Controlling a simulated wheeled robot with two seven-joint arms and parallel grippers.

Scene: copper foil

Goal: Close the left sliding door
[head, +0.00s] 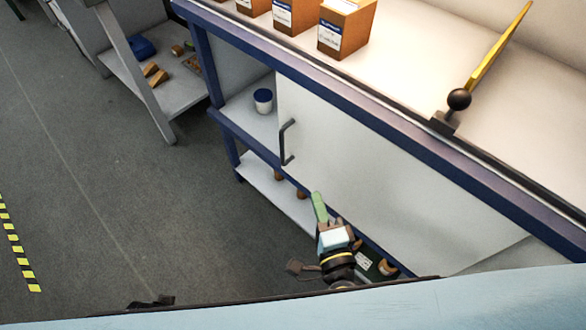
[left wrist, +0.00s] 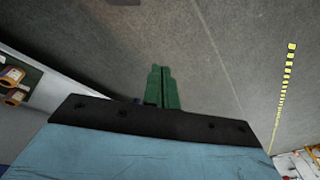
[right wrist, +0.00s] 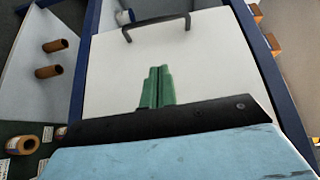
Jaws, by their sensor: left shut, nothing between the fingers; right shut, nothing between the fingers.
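The white sliding door panel (head: 370,165) hangs on the front of a blue-framed workbench. Its dark bar handle (head: 286,142) is near the panel's left edge. Left of that edge the compartment is open and shows a white jar with a dark lid (head: 263,100). My right gripper (head: 318,203) is shut and empty, low in front of the panel and below the handle. In the right wrist view, the handle (right wrist: 155,25) lies beyond the green fingertips, apart from them. My left gripper (left wrist: 161,70) is shut and empty over grey floor; I cannot make it out in the head view.
Several brown boxes (head: 345,28) and a yellow lever with a black knob (head: 458,100) are on the benchtop. The lower shelf (right wrist: 40,80) holds brown rolls (right wrist: 50,72). Another bench (head: 175,95) stands at upper left. Floor (head: 130,200) left of the workbench is clear.

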